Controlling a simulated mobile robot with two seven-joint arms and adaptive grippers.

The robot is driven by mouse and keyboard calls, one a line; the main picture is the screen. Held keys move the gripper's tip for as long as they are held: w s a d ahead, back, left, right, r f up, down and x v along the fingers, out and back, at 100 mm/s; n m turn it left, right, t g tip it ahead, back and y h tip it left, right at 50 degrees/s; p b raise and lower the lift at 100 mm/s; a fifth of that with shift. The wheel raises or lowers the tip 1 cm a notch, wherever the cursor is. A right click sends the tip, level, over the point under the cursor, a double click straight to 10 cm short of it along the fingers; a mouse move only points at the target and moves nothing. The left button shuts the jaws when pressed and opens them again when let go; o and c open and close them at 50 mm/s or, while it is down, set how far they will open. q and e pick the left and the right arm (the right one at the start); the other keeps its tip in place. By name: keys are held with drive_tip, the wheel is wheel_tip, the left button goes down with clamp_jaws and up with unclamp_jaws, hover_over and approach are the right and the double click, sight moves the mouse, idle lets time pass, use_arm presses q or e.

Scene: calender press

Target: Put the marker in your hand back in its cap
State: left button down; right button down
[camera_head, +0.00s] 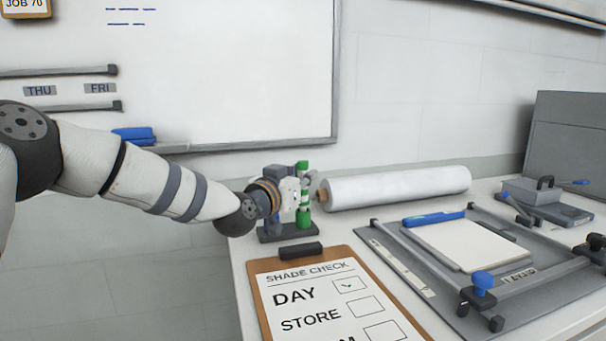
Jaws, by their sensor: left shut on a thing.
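My left gripper (304,189) is shut on a green and white marker (302,167) that stands about upright. Its green upper end shows above the fingers. A green cap (303,218) stands upright in a dark holder (288,234) near the table's back left edge, directly below the marker. The fingers hide part of the marker, and I cannot tell whether its lower end is inside the cap or just above it. My right gripper is not in view.
A clipboard (262,293) headed "SHADE CHECK" lies in front of the holder. A white roll (400,187) lies behind, close to the gripper's right side. A grey press frame (445,262) with a pale sheet fills the right. A whiteboard (240,80) hangs on the wall behind.

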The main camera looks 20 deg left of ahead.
use_arm(q)
drive_tip(key=shift+f, duration=0.65)
drive_tip(key=c, duration=1.4)
unclamp_jaws()
drive_tip(key=shift+c, duration=0.2)
drive_tip(key=s+a, duration=0.2)
drive_tip(key=s, duration=0.9)
drive_tip(key=shift+s+a, duration=0.15)
drive_tip(key=shift+s, duration=0.25)
